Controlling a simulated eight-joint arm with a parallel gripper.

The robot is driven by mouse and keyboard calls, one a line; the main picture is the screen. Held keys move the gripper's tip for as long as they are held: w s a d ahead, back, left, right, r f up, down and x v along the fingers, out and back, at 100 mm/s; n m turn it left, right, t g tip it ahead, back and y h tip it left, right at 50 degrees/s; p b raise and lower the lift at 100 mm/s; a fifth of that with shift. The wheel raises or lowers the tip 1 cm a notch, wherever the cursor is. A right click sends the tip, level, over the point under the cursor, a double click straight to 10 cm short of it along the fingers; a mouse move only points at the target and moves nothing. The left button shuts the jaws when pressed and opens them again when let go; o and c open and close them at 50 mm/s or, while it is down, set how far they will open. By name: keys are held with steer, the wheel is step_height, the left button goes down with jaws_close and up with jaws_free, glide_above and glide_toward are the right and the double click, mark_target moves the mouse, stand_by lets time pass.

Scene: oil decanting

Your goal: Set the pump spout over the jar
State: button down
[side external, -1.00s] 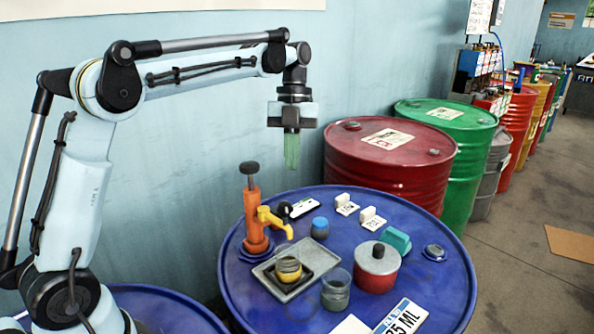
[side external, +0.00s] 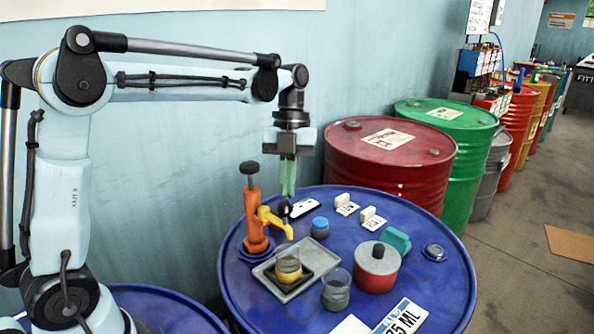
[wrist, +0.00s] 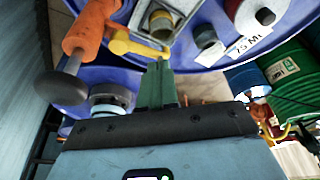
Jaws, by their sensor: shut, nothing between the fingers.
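The orange pump (side external: 253,212) stands upright at the left of the blue drum top, with a dark plunger knob on top. Its yellow spout (side external: 272,219) points right and toward the camera. A black ball (side external: 283,208) shows beside the spout. A glass jar (side external: 288,266) with yellow contents stands on a grey tray. In the side view the spout tip appears just above and behind the jar's rim; exact alignment is unclear. My gripper (side external: 288,191) points down, its green fingers shut and empty, just above the black ball. The wrist view shows the fingers (wrist: 157,85) near the spout (wrist: 132,44).
The grey tray (side external: 265,273) sits on the blue drum (side external: 420,285). A second glass jar (side external: 336,291), a red lidded pot (side external: 377,268), a blue-capped jar (side external: 320,228), a teal block (side external: 397,240) and white cards (side external: 345,206) stand nearby. A red drum (side external: 390,165) is behind.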

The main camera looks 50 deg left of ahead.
steer(key=shift+s+d+f, duration=0.1)
steer(key=shift+s+d, duration=0.45)
steer(key=shift+s, duration=0.1)
steer(key=shift+w, duration=0.1)
steer(key=w+a+r, duration=0.5)
steer(key=w+r, duration=0.1)
steer(key=r, duration=0.5)
steer(key=s+d+f+n+t+y, duration=0.1)
steer(key=s+f+n+t, duration=0.4)
steer(key=n, duration=0.9)
steer(key=s+d+f+n+t+y, duration=0.1)
steer(key=s+d+f+n+t, duration=0.3)
steer(key=s+f+n, duration=0.5)
steer(key=n, duration=0.4)
steer(key=shift+s+d+f+n+t, duration=0.15)
steer(key=shift+s+f+n+t, duration=0.05)
steer(key=shift+s+n+t, duration=0.2)
